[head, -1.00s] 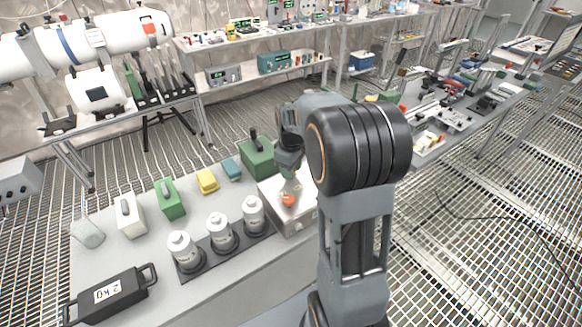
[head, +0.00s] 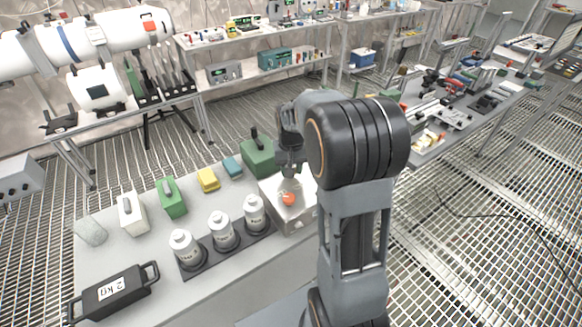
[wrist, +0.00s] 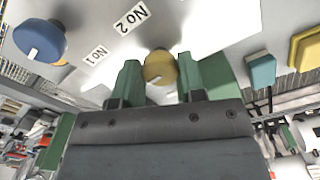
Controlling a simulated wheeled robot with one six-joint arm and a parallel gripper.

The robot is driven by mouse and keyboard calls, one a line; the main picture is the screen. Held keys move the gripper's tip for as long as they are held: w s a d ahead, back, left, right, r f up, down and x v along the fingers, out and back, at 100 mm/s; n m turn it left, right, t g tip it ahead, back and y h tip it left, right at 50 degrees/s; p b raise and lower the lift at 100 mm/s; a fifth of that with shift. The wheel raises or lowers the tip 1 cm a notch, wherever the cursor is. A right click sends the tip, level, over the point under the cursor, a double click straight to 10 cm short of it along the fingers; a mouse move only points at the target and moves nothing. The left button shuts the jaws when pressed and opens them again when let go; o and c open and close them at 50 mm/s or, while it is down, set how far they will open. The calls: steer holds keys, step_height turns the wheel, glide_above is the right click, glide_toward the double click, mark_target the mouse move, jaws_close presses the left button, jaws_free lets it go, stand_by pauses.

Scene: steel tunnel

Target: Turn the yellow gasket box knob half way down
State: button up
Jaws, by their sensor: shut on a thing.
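The gasket box (head: 293,218) is a pale metal box near the right end of the grey table, partly hidden behind my arm. In the wrist view its yellow knob (wrist: 158,66) sits between my two green fingertips, beside the "No 2" label, with a short white mark on it. A blue knob (wrist: 40,40) with a white mark is at the upper left, near the "No 1" label. My gripper (wrist: 157,78) is shut on the yellow knob. In the head view my gripper (head: 289,168) is over the box; the knobs are hard to make out there.
An orange-red round part (head: 289,199) shows on the box. A green box (head: 258,157) stands close behind it. Several white bottles (head: 222,232) on a dark tray stand to its left. A black 2 kg weight (head: 113,292) lies at the table's front left.

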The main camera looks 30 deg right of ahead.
steer(key=shift+m, duration=0.7)
steer(key=o, duration=0.9)
step_height(320, 180, up, 14)
steer(key=shift+f+p, duration=0.1)
steer(key=shift+p, duration=0.2)
